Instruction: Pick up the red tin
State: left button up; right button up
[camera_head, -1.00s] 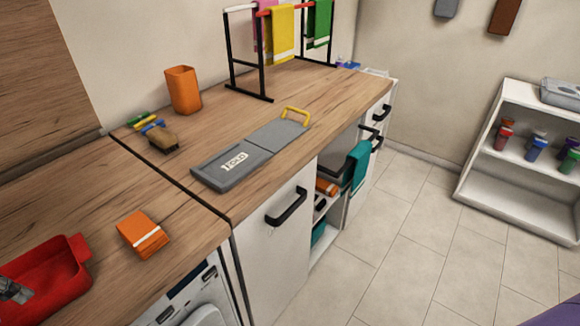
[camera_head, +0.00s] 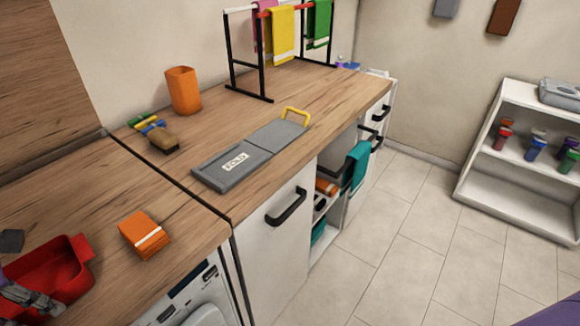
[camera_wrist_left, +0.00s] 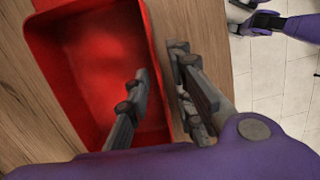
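The red tin (camera_head: 72,285) is an open, empty-looking tray on the counter at the lower left of the head view. It also shows in the left wrist view (camera_wrist_left: 85,60), seen from above. My left gripper (camera_wrist_left: 160,62) is open at the tin's side wall, with one finger over the inside and the other beyond the wall. In the head view the left gripper (camera_head: 30,298) is at the tin's near side. My right gripper (camera_wrist_left: 240,15) shows small at the top right of the left wrist view, over the floor; its fingers are too unclear to read.
A grey folding board (camera_head: 235,166), brushes (camera_head: 158,134), an orange cup (camera_head: 183,90) and a towel rack (camera_head: 262,60) stand farther back. A small dark grey piece (camera_head: 12,240) shows at the left edge.

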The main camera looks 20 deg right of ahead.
pick_arm(q)
grip_shut()
jog(key=shift+r, duration=0.15)
